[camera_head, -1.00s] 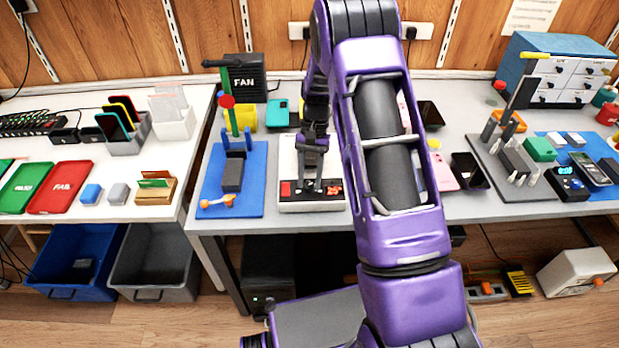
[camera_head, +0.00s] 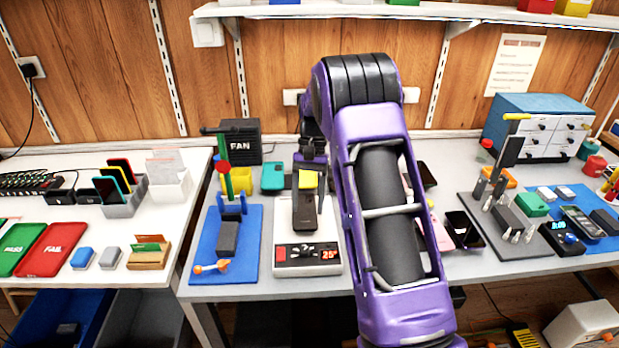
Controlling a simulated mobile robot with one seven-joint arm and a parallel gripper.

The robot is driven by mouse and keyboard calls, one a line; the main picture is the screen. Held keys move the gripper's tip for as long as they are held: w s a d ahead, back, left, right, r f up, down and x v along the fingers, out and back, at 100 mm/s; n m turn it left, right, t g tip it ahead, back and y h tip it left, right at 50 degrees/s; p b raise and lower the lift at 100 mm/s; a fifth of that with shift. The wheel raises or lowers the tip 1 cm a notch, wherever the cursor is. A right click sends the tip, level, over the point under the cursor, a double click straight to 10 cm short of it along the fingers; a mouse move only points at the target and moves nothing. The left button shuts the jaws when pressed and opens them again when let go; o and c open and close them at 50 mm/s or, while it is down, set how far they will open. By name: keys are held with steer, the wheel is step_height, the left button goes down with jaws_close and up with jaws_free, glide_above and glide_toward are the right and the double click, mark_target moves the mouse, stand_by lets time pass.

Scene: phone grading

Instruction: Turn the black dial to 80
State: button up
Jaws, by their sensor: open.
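A white heating plate unit (camera_head: 337,232) stands on the grey table left of my arm. Its black front panel (camera_head: 308,266) carries a red switch (camera_head: 281,256) at the left and a red display (camera_head: 329,255) reading about 25° at the right. The black dial (camera_head: 306,253) seems to sit between them, but it blends into the dark panel and its setting is too small to read. My gripper (camera_head: 309,170) is open above the slab's far end, behind and apart from the panel. A yellow piece shows under it; its fingertips are hard to make out.
A blue mat (camera_head: 250,255) with a green-posted press lies to the left, with a black FAN box (camera_head: 240,140) behind. My arm hides the table's middle.

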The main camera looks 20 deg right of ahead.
steer(key=v, duration=0.6)
steer(key=shift+r, duration=0.1)
